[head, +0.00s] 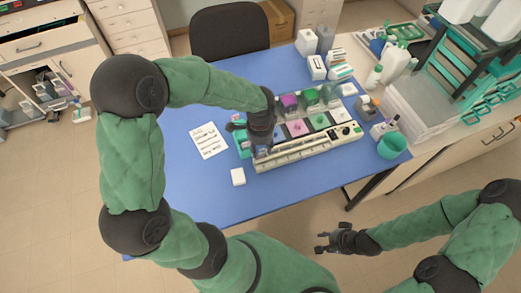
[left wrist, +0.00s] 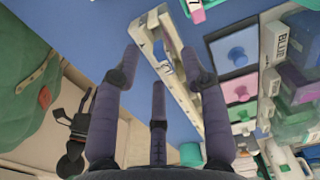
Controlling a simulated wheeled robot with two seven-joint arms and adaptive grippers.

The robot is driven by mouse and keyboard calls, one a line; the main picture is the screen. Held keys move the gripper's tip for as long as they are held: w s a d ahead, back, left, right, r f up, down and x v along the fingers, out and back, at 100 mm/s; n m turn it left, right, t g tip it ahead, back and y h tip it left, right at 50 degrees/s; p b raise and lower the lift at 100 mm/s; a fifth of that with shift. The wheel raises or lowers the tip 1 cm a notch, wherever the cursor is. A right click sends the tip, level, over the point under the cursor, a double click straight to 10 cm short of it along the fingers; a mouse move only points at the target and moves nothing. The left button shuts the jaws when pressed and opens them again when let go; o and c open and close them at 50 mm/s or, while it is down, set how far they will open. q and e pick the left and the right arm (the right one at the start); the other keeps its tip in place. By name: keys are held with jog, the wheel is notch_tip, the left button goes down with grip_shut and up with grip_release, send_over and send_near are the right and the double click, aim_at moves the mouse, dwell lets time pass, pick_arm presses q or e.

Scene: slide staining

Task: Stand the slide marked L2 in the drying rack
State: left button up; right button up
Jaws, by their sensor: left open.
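The long cream drying rack (head: 310,151) lies along the front of the staining station on the blue table. It also shows in the left wrist view as a slotted rail (left wrist: 188,101). My left gripper (head: 258,146) is over the rack's left end, pointing down. In the left wrist view its fingers (left wrist: 163,62) are spread, with the rail between and beyond them. A small blue-and-white piece, perhaps a slide in the rail (left wrist: 162,61), shows between the fingers; no mark on it is readable. I cannot make out L2 anywhere. My right gripper (head: 334,242) is open and empty, away from the table.
A teal holder (head: 243,145) is left of my left gripper. The front table is clear.

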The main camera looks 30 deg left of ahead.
pick_arm(q)
notch_tip(320, 180, up, 9)
dwell(0.3)
dwell(0.6)
